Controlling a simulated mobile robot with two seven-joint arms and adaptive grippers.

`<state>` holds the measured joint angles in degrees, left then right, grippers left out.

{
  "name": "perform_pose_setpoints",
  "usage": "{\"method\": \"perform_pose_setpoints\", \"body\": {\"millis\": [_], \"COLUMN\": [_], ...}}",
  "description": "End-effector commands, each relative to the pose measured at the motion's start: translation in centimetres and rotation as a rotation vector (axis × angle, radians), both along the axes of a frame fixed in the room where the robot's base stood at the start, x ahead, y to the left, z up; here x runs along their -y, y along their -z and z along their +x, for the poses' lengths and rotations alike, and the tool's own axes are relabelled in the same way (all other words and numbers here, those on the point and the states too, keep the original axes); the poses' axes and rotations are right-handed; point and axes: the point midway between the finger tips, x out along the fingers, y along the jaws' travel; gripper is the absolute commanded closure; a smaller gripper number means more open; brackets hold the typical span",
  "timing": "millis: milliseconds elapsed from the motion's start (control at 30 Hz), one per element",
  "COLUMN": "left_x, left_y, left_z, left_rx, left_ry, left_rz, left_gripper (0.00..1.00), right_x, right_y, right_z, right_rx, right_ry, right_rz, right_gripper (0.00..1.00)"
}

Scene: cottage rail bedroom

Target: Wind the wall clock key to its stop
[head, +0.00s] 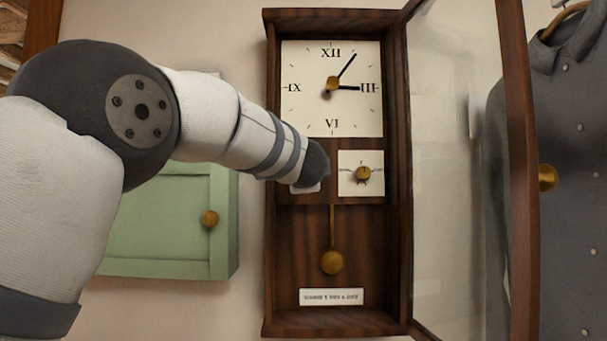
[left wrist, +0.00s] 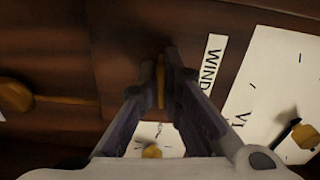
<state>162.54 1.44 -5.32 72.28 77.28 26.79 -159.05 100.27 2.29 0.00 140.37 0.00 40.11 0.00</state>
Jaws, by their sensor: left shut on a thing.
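The wall clock (head: 333,228) has a dark wooden case, its glass door (head: 450,130) swung open to the right. My left arm reaches in from the left, and its wrist end covers the area under the clock face (head: 310,115). The gripper itself is hidden there. In the left wrist view my left gripper (left wrist: 161,65) is shut on a thin brass piece, the key (left wrist: 161,88), standing between the fingers. How far the key is turned cannot be told. My right gripper is in neither view.
A white plate with a brass knob (head: 363,174) sits right of my wrist. The brass pendulum (head: 331,262) hangs below, above an upside-down label (head: 331,297). A green cabinet (head: 160,245) is at left, a grey coat (head: 567,170) at right.

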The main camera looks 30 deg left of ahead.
Motion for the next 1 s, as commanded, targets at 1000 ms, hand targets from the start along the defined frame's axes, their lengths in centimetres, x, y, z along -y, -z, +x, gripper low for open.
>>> {"method": "perform_pose_setpoints", "body": {"millis": [1000], "left_x": [-0.08], "left_y": [-0.04], "left_z": [-0.04], "left_rx": [0.234], "left_ry": [-0.001], "left_rz": [-0.382], "left_gripper": [0.75], "right_x": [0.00], "right_y": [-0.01], "right_z": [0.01], "right_rx": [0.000], "right_ry": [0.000], "right_rz": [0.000], "right_gripper": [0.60]}}
